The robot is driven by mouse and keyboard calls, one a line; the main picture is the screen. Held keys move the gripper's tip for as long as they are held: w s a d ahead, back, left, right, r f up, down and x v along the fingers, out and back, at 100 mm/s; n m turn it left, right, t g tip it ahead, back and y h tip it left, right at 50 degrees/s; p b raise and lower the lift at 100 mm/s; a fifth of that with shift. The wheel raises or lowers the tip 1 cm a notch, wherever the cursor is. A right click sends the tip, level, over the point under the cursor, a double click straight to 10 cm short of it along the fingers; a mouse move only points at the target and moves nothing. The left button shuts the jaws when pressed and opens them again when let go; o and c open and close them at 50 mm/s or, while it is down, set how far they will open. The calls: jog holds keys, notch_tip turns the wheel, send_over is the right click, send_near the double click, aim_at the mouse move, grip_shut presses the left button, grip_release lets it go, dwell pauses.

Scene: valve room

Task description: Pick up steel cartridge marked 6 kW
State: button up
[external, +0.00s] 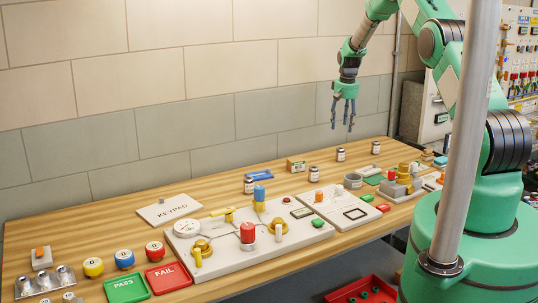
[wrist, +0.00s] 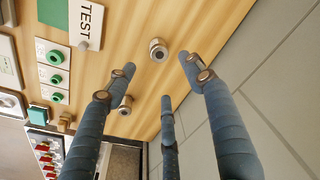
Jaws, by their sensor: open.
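Small steel cartridges with pale label bands stand on the wooden bench; the markings are too small to read, so I cannot tell which is 6 kW. In the external view one cartridge (external: 340,155) stands below my gripper (external: 342,124), another (external: 376,147) to its right, and two more at left (external: 313,174) (external: 249,185). In the wrist view one cartridge (wrist: 158,50) shows between the fingertips of my gripper (wrist: 157,70), and a second (wrist: 125,105) is partly beside the left finger. My gripper is open, empty and above the bench, touching nothing.
A tiled wall (external: 150,75) runs along the bench's back edge. A TEST plate (wrist: 86,20) shows in the wrist view.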

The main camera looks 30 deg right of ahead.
aim_at(341, 148)
jog(key=shift+f, duration=0.1)
dwell(0.3)
jog(key=shift+w+d+f+p, duration=0.1)
jog(key=shift+w+f, duration=0.05)
jog(key=shift+f, duration=1.25)
jog(key=shift+w+d+f+p, duration=0.1)
jog(key=shift+w+f+p, duration=0.1)
jog(key=shift+f, duration=1.2)
jog(key=shift+w+d+f+p, duration=0.1)
jog(key=shift+w+f, duration=0.05)
jog(key=shift+f, duration=1.25)
jog(key=shift+f, duration=0.1)
jog(key=shift+w+f+p, duration=0.2)
jog(key=shift+f+p, duration=0.25)
jog(key=shift+f, duration=2)
grip_shut()
